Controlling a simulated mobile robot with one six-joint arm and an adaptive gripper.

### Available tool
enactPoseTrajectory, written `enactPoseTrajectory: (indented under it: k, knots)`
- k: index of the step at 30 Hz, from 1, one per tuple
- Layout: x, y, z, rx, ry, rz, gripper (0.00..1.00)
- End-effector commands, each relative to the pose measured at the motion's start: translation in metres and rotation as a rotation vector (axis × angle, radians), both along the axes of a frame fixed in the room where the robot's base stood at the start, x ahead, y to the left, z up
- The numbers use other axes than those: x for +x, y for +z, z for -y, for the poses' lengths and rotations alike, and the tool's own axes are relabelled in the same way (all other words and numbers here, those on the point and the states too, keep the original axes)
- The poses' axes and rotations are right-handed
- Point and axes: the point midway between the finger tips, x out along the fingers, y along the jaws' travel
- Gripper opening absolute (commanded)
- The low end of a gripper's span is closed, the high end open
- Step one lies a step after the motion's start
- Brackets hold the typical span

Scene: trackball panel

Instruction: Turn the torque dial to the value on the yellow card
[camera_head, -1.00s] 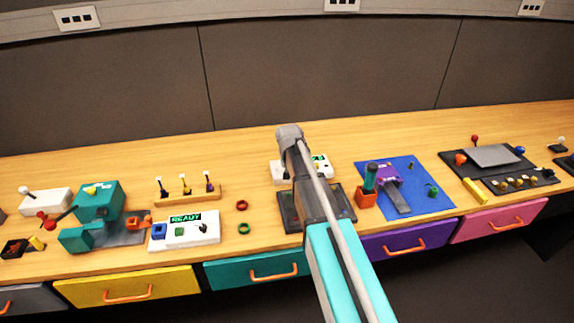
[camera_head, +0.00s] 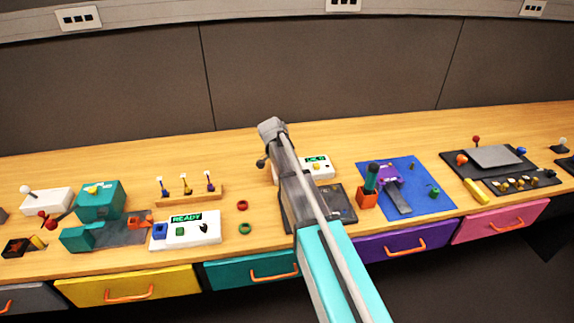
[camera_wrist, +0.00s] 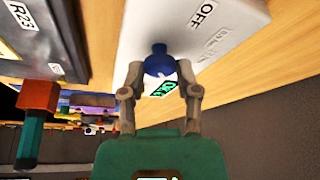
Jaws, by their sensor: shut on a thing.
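In the wrist view, my gripper (camera_wrist: 159,72) has its two fingers closed on a round blue knob (camera_wrist: 157,61) in front of a white box (camera_wrist: 150,22). The box has an "OFF" label and a green display (camera_wrist: 163,88). My gripper's fingers are hidden there behind the arm. I cannot make out a dial scale or a yellow card.
In the wrist view, a dark grey block (camera_wrist: 45,35) labelled "R23" and an orange holder with a teal handle (camera_wrist: 38,97) are close on the left. In the head view, a dark tray (camera_head: 340,205) lies under my arm. Green and red rings lie left of it.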

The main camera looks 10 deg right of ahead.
Motion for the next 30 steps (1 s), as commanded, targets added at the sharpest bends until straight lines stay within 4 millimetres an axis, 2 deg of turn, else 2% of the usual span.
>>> enactPoseTrajectory:
  k: [9, 15, 30]
  knots:
    - [0.0013, -0.0006, -0.001, 0.003, -0.282, -0.005, 0.0]
    - [0.0014, -0.0006, -0.0013, 0.003, -0.401, -0.005, 0.0]
    - [0.0006, -0.0006, -0.0016, 0.004, -0.477, -0.003, 0.0]
